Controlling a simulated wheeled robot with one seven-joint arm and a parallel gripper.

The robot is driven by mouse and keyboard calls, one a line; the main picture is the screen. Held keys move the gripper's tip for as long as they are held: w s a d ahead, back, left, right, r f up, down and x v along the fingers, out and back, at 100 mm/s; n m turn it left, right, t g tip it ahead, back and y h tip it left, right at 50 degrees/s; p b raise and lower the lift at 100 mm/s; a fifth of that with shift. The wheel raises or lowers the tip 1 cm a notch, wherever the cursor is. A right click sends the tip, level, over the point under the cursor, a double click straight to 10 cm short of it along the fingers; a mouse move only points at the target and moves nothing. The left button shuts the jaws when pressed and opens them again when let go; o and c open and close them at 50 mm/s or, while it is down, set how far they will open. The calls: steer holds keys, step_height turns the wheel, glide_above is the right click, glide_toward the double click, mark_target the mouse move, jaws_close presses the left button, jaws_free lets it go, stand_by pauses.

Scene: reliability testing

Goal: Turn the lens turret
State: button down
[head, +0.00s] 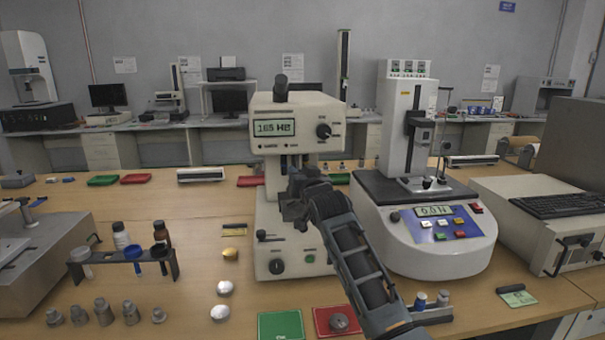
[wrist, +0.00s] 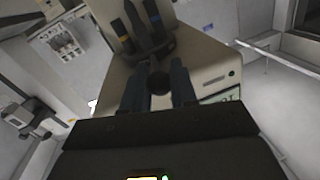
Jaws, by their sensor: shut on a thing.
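The hardness tester (head: 273,115) is a cream machine with a lit display, standing on the wooden bench in the middle of the head view. Its lens turret (wrist: 140,30) shows at the top of the wrist view, with dark barrels carrying blue and orange bands. My gripper (wrist: 162,76) is shut on a dark round knob (wrist: 160,83) below the barrels; how the knob joins the turret is unclear. In the head view my gripper (head: 298,190) is in front of the tester, under its head, and hides most of the turret and the stage.
A white tester with a round base (head: 430,258) stands close on the right. A vial rack (head: 120,262) and several metal weights are at left. A green mat (head: 281,325) and a red mat (head: 325,327) lie at the front edge.

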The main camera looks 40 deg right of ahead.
steer(key=shift+s+d, duration=0.15)
steer(key=shift+d, duration=0.05)
stand_by(0.4)
steer(key=c, duration=0.9)
jaws_free()
steer(key=shift+b+v, duration=0.6)
steer(key=shift+v, duration=3.25)
steer(key=shift+d, duration=0.1)
steer(key=shift+f, duration=0.15)
